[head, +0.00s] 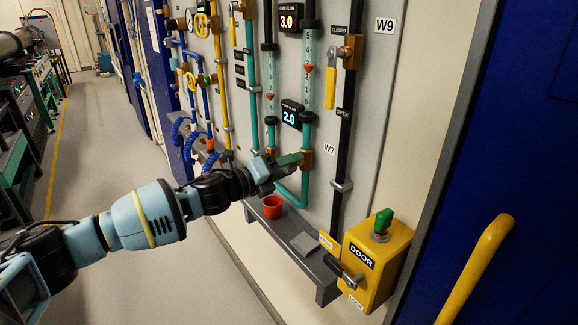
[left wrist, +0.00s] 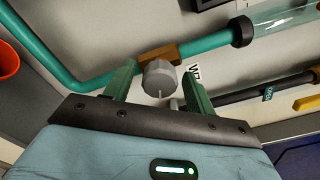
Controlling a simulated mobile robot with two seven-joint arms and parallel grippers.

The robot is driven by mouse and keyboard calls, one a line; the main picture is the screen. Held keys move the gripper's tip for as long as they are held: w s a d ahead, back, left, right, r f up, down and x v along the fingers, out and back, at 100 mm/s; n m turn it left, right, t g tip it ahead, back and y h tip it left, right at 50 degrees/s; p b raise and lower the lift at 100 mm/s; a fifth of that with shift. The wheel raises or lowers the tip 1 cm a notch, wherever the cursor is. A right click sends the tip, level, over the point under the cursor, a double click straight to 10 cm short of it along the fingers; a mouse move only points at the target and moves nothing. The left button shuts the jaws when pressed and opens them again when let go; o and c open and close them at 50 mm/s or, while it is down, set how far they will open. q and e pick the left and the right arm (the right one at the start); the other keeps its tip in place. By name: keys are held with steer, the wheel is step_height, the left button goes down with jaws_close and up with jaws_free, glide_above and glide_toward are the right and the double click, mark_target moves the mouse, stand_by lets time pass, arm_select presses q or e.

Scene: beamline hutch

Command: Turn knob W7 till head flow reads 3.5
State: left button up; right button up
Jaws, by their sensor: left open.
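Knob W7 is a round grey knob (left wrist: 159,78) with a pale pointer line, on a brass valve body (left wrist: 172,53) in a teal pipe. Its W7 label (left wrist: 194,73) is beside it. In the head view the brass body (head: 307,159) shows by the W7 label (head: 329,149), but my gripper hides the knob. My left gripper (head: 289,160) is open; in the left wrist view its green fingers stand on either side of the knob, with small gaps seeming to show. Two displays read 3.0 (head: 289,18) and 2.0 (head: 291,114); their small captions are hard to read.
Above W7 is a flow tube (head: 307,74) with a red float. A black pipe with a yellow-handled valve (head: 350,50) runs to the right. Below are a grey shelf (head: 262,225), a red cup (head: 272,207) and a yellow DOOR box (head: 377,262). The floor at left is clear.

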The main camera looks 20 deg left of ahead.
arm_select(q)
steer(key=v, duration=0.7)
steer(key=shift+s+f, duration=0.1)
steer(key=s+d+f+n+y, duration=0.1)
steer(key=s+d+f+n, duration=0.3)
steer(key=f, duration=0.4)
steer(key=s+d+f+n+y, duration=0.1)
steer(key=s+d+f+n, duration=0.1)
steer(key=s+f+n, duration=0.4)
steer(key=s+d+f+n+y, duration=0.1)
steer(key=s+d+f+n, duration=0.2)
steer(key=f+n, duration=0.45)
steer(key=s+a+f+n+g+y, duration=0.2)
steer(key=s+f+n, duration=0.4)
steer(key=s+f, duration=0.3)
steer(key=s+a+f+n+g+y, duration=0.2)
steer(key=s+a+f+n+y, duration=0.2)
steer(key=s, duration=1)
step_height(320, 180, down, 6)
steer(key=n, duration=0.3)
steer(key=shift+s+r+g, duration=0.2)
steer(key=shift+s+g, duration=0.2)
steer(key=shift+a, duration=0.1)
